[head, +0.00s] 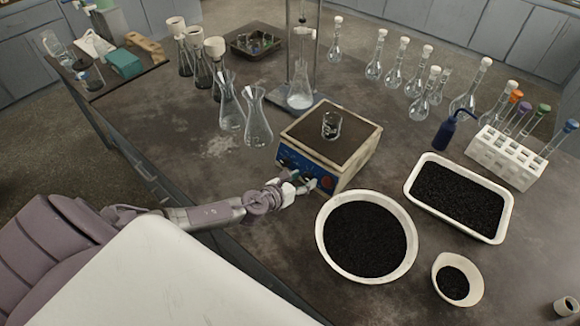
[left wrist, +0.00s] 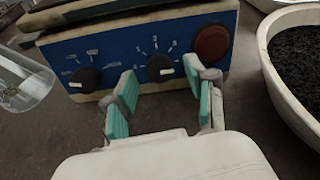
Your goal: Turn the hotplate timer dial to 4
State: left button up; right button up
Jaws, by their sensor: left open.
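The hotplate (head: 343,146) stands on the bench with a small beaker (head: 331,125) on its dark top. Its blue front panel also shows in the left wrist view (left wrist: 120,50). That panel has a left dial (left wrist: 85,80), a black timer dial (left wrist: 160,68) with numbers around it, and a red round button (left wrist: 211,43). The white mark on the timer dial points to the lower right. My left gripper (left wrist: 160,95) is open in front of the timer dial, teal pads on either side of it; contact cannot be told. In the head view my left gripper (head: 303,185) is at the panel.
A white bowl of black grains (head: 324,235) stands close to the right of my left gripper. A white tray of grains (head: 411,190) and a test tube rack (head: 502,157) are farther right. Glass flasks (head: 257,128) stand left of the hotplate.

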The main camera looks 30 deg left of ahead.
pick_arm(q)
jog(key=v, duration=1)
jog(key=shift+s+r, duration=0.15)
jog(key=shift+s, duration=0.2)
jog(key=shift+s, duration=0.1)
